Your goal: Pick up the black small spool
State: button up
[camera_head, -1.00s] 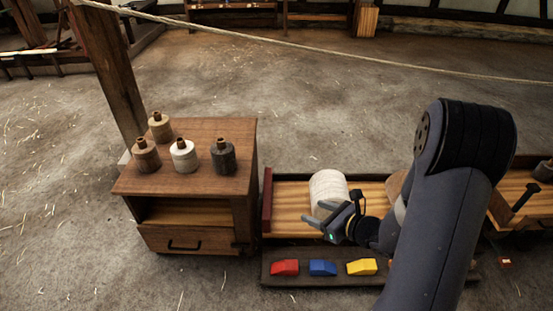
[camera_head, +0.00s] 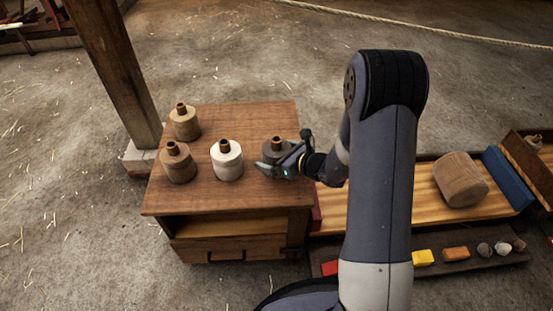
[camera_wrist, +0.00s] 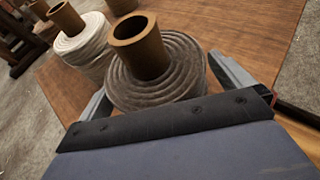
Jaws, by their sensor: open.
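The black small spool (camera_head: 275,149) stands upright on the right part of the wooden cabinet top (camera_head: 245,119). In the wrist view the spool (camera_wrist: 162,72) is dark grey-brown cord wound on a brown wooden core. My gripper (camera_head: 274,168) is at the spool's near side and hides its lower part. In the wrist view my gripper's jaws (camera_wrist: 158,90) are open, one finger on each side of the spool. Whether either finger touches it I cannot tell.
A white spool (camera_head: 227,160) stands just left of the black one. Two tan spools (camera_head: 178,162) (camera_head: 184,122) stand farther left. A wooden post (camera_head: 112,75) rises behind the cabinet's left side. A low bench (camera_head: 402,195) with a large wooden roll (camera_head: 461,180) is at right.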

jog(key=shift+a, duration=0.1)
jog(key=shift+c, duration=0.2)
jog(key=c, duration=1.1)
